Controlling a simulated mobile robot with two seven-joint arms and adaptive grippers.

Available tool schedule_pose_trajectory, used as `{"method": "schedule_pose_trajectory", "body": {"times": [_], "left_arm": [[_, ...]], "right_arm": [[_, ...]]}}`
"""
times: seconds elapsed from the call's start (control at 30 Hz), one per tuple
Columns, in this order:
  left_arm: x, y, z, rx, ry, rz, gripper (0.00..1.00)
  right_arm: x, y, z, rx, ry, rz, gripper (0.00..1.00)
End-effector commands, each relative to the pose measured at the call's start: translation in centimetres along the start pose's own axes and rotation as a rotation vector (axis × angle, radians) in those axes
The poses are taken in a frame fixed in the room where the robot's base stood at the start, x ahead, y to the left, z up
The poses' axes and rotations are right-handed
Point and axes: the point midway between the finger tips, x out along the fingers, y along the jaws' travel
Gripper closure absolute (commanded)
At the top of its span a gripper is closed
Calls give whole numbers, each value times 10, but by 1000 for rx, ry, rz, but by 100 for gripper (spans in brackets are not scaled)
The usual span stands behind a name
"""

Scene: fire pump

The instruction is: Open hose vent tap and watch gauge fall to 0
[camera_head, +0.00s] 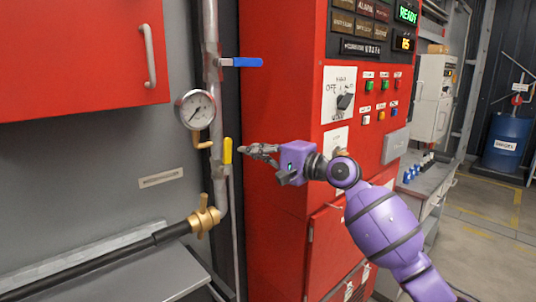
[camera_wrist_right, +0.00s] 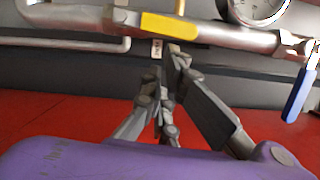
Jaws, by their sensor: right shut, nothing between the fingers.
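A yellow tap lever (camera_head: 228,151) stands upright along the grey vertical pipe. In the right wrist view the yellow lever (camera_wrist_right: 168,25) lies along the pipe, just beyond the fingertips. The round gauge (camera_head: 195,109) sits on the pipe above and left of it; its reading is too small to tell. The gauge's edge (camera_wrist_right: 258,10) also shows in the right wrist view. My right gripper (camera_head: 243,150) is shut and empty, its tips just right of the yellow lever; contact is not clear. The right fingers (camera_wrist_right: 172,52) point at the pipe. My left gripper is out of view.
A blue lever (camera_head: 246,62) sticks out right from the pipe above. A brass coupling (camera_head: 205,217) joins the black hose (camera_head: 95,258) below. The red control cabinet (camera_head: 275,130) stands close right. A red box (camera_head: 80,55) hangs at upper left.

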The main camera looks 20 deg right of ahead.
Motion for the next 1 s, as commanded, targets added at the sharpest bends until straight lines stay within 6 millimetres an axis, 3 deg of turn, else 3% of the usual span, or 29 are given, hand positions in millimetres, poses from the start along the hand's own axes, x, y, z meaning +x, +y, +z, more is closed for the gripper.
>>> {"method": "schedule_pose_trajectory", "body": {"times": [0.2,0.5,0.8,1.0], "left_arm": [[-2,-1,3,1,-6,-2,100],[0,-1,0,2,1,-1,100],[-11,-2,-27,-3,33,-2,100],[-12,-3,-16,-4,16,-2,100]], "right_arm": [[14,0,0,0,0,0,100],[14,0,0,-1,0,1,100],[17,-12,16,-120,-1,25,100],[18,-6,17,-129,-3,33,100]]}}
